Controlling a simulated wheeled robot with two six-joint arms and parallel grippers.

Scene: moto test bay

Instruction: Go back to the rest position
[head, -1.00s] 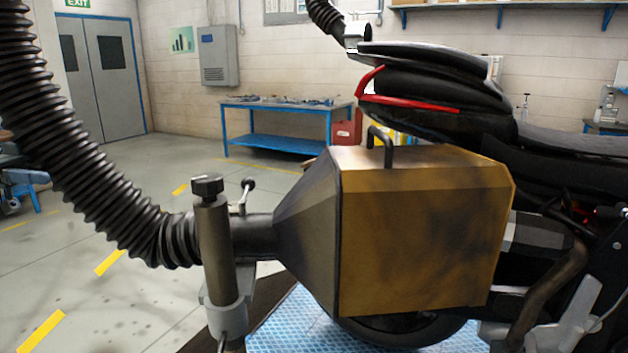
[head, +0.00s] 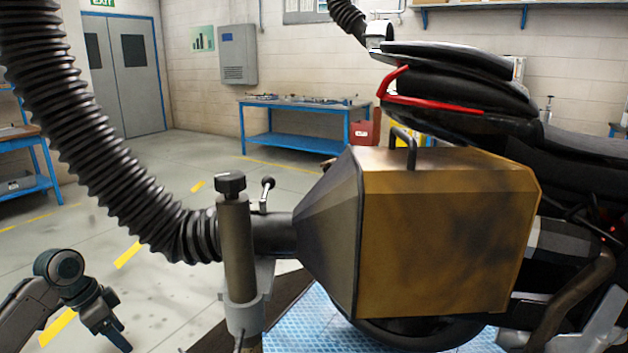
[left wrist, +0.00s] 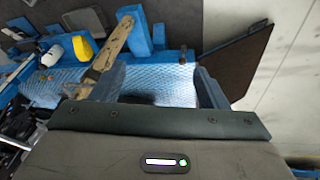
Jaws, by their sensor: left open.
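My left gripper (head: 117,335) is low at the left of the head view, at the end of my grey arm, apart from everything around it. In the left wrist view its two fingers (left wrist: 160,88) stand apart with nothing gripped between them. Beyond them lies a blue patterned surface, with a tan, worn bar and a dark flat panel nearby. My right gripper is in neither view.
A brass-coloured exhaust hood (head: 445,235) with a black corrugated hose (head: 110,150) stands at the motorcycle's rear (head: 460,90). A post (head: 238,250) supports it. A blue platform (head: 310,325) lies below. A blue workbench (head: 300,115) stands behind. Floor at left is open.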

